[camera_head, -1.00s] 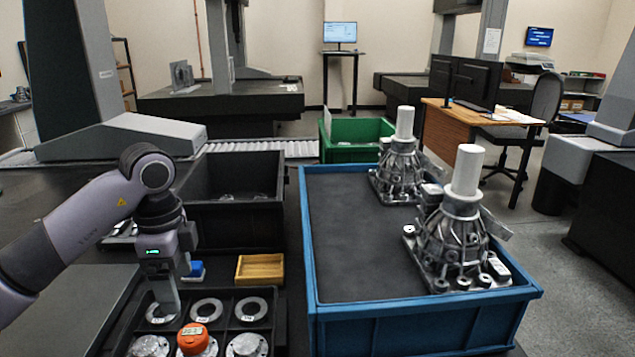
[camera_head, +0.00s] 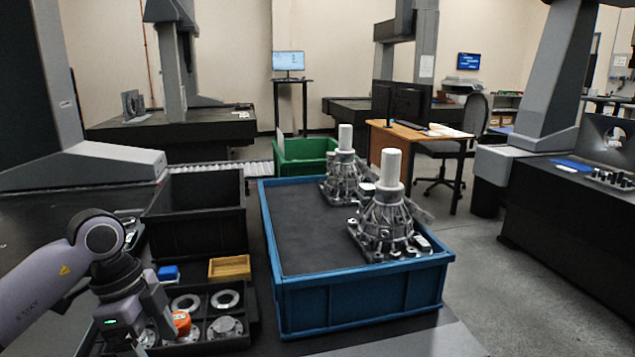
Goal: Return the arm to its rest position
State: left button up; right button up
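My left arm comes in from the lower left. Its gripper (camera_head: 128,345) points down at the left side of the black compartment tray (camera_head: 248,341), near the bottom edge of the view. The fingertips are cut off or hidden, so I cannot tell whether it is open or shut, or whether it touches a part. The tray holds metal rings (camera_head: 226,299) and flanged parts (camera_head: 224,328). An orange-capped part (camera_head: 181,322) sits among them, partly beside my gripper. My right arm and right gripper are not in view.
A blue bin (camera_head: 362,300) with two metal housings (camera_head: 388,222) topped by white cylinders stands right of the tray. A black bin (camera_head: 197,208), a yellow tray (camera_head: 229,267) and a blue block (camera_head: 168,272) lie behind the tray. A green bin (camera_head: 305,155) is farther back. Open floor lies right.

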pick_arm(q)
jog(key=s+d+r+m+h+p, duration=0.2)
jog(key=s+d+m+h, duration=0.1)
jog(key=d+h, duration=0.55)
jog(key=s+d+r+m+h+p, duration=0.1)
jog(key=s+d+m+h, duration=0.15)
jog(key=d+h, duration=0.6)
jog(key=w+a+f+n+t+y+p, duration=0.1)
jog(key=a+f+n+t+y+p, duration=0.5)
jog(key=n+t+y, duration=0.9)
jog(key=s+a+f+n+g+y, duration=0.1)
jog(key=s+a+f+n+g, duration=0.1)
jog(key=s+f, duration=0.4)
jog(key=s+a+f+n+g+y, duration=0.1)
jog(key=s+a+f+n+g, duration=0.1)
jog(key=s+a+f, duration=0.3)
notch_tip(320, 180, down, 3)
jog(key=shift+s+f+n, duration=0.1)
jog(key=shift+s+n, duration=0.55)
jog(key=shift+s, duration=0.05)
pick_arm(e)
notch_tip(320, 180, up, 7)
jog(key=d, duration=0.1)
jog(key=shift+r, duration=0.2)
